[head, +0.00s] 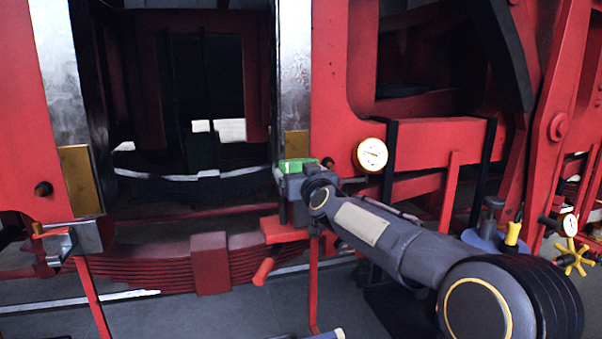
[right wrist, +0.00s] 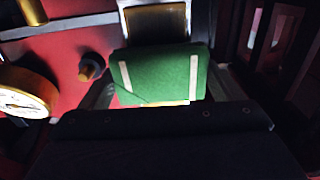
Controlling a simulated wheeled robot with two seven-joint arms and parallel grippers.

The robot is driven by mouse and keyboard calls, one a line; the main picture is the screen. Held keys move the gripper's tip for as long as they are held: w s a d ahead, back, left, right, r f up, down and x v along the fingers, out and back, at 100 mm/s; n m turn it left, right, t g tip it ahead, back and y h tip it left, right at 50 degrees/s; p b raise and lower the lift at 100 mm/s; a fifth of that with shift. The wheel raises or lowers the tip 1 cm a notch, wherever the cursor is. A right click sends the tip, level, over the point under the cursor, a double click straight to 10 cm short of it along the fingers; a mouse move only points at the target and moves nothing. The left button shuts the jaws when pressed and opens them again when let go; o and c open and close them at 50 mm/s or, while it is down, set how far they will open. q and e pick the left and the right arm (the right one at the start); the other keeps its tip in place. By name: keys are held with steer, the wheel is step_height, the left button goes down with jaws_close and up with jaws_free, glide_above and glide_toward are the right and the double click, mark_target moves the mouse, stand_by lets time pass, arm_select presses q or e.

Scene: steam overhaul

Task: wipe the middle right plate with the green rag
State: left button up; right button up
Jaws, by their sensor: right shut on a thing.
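My right gripper (head: 292,174) is shut on the green rag (head: 299,165), in front of the right-hand upright of the red frame. In the right wrist view the rag (right wrist: 160,72) is a folded green pad with two pale stripes, held between the two fingers. The middle right plate (head: 297,143) is a brass-coloured plate on that upright, just above the rag in the head view. In the right wrist view the plate (right wrist: 155,27) shows beyond the rag, its near edge close to or hidden by it. Contact cannot be told.
A round gauge (head: 370,155) and a dark knob (head: 328,163) stand out right of the plate. Another brass plate (head: 80,180) is on the left upright. A leaf spring (head: 160,262) and a red handle (head: 264,271) lie below. The bay between the uprights is open.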

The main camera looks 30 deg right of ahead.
arm_select(q)
step_height(320, 180, down, 6)
steer(key=b, duration=0.5)
steer(key=shift+r, duration=0.25)
arm_select(e)
step_height(320, 180, down, 6)
steer(key=shift+f, duration=0.15)
arm_select(q)
steer(key=shift+r+p, duration=1.5)
steer(key=shift+p, duration=0.1)
arm_select(e)
steer(key=shift+v, duration=2.85)
arm_select(q)
steer(key=shift+r+p, duration=0.75)
arm_select(e)
steer(key=shift+v, duration=1.55)
